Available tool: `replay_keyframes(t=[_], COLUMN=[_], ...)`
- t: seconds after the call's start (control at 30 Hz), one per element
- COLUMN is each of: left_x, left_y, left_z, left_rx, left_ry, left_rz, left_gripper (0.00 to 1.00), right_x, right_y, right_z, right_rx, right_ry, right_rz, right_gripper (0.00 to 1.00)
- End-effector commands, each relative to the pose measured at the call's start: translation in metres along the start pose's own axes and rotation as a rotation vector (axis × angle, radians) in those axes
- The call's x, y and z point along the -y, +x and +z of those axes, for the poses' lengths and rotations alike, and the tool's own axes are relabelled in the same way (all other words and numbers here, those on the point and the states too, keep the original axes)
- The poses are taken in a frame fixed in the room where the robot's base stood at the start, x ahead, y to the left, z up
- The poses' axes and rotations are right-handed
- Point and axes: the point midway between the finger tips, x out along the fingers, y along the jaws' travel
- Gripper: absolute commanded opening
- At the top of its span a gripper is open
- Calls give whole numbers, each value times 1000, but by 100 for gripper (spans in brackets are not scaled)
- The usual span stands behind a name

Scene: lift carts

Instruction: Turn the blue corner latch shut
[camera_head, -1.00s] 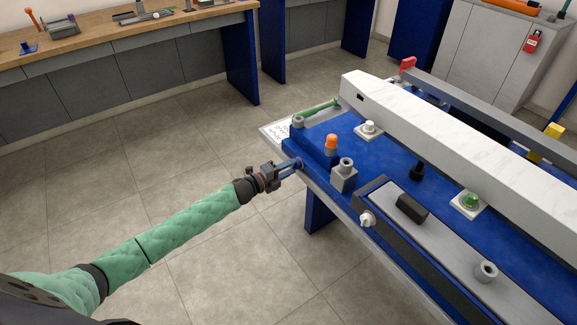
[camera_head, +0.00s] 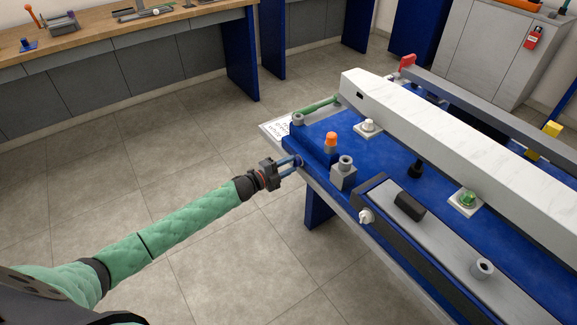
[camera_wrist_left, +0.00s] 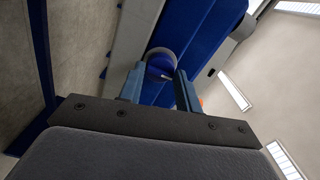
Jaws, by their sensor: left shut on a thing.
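The blue corner latch (camera_head: 301,162) is at the near left corner of the blue lift cart (camera_head: 390,165), and my gripper hides most of it. It also shows in the left wrist view as a blue knob (camera_wrist_left: 160,66) with a grey round part around it, between the two fingertips. My left gripper (camera_head: 295,163) reaches the corner from the left and is shut on the latch. Its two blue-grey fingers show on either side of the latch in the left wrist view (camera_wrist_left: 158,80). The latch's exact angle cannot be told. My right gripper is not in view.
On the cart stand an orange-topped post (camera_head: 331,142), a grey socket block (camera_head: 343,172), a white knob (camera_head: 366,216) and a long white beam (camera_head: 450,130). A green bar (camera_head: 320,105) lies at the far left corner. Open floor (camera_head: 150,140) lies left of the cart.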

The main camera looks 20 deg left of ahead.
Motion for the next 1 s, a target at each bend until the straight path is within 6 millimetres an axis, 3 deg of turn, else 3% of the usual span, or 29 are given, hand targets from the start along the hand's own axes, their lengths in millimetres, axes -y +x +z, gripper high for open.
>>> replay_keyframes(t=[0.07, 0.1, 0.2, 0.57, 1.0], left_x=[-1, -1, 0, -1, -2], left_y=[-1, -1, -1, -6, -64], left_z=[1, 1, 1, 1, 1], left_rx=[3, 3, 2, 1, 2], left_ry=[0, 0, 0, 1, 0], left_rz=[1, 1, 1, 1, 2], left_gripper=[11, 42, 56, 56, 56], right_x=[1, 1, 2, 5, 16], right_y=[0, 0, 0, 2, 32], right_z=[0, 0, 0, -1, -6], right_rx=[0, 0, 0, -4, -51], right_ry=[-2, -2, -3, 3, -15], right_rz=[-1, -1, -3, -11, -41], right_gripper=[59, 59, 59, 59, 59])
